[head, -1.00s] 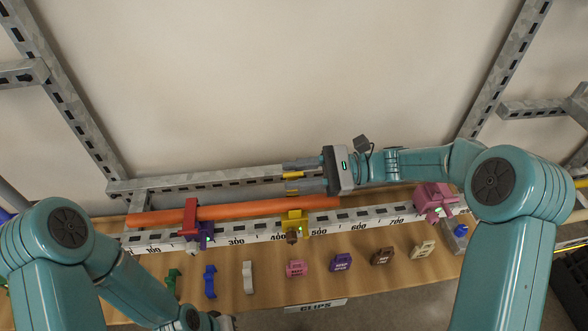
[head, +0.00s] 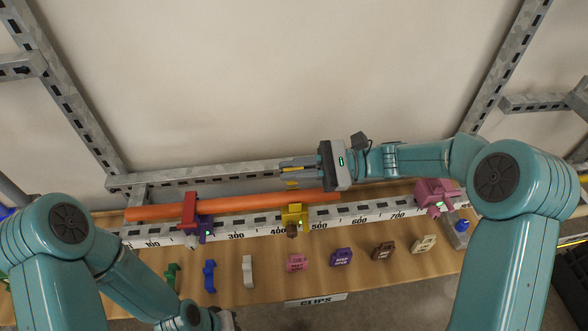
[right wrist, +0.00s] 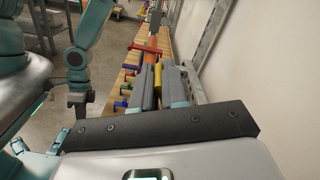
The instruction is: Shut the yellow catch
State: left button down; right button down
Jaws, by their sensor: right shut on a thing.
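That gripper reaches in from the right, above and behind the pipe, and is shut on the yellow bar. In the right wrist view the yellow bar (right wrist: 158,76) shows between the two grey fingers. My left gripper (head: 226,320) is low at the bottom edge, mostly cut off, away from the catch; its jaws cannot be made out.
A red and purple clamp (head: 190,212) stands at the left on the rail, and a pink clamp (head: 436,194) at its right end. Several coloured clips lie along the front of the wooden bench (head: 225,283). A metal rail (head: 215,178) runs behind the pipe.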

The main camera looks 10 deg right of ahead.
jog(key=s+n+b, duration=0.1)
jog(key=b, duration=0.2)
jog(key=s+f+n+b, duration=0.1)
jog(key=n+b, duration=0.1)
jog(key=b, duration=0.1)
jog(key=s+f+n+b, duration=0.1)
jog(key=n+b, duration=0.1)
jog(key=b, duration=0.1)
jog(key=shift+f, duration=0.15)
jog(key=shift+s+n+b, duration=0.3)
jog(key=shift+n+b, duration=0.4)
jog(key=shift+b, duration=0.15)
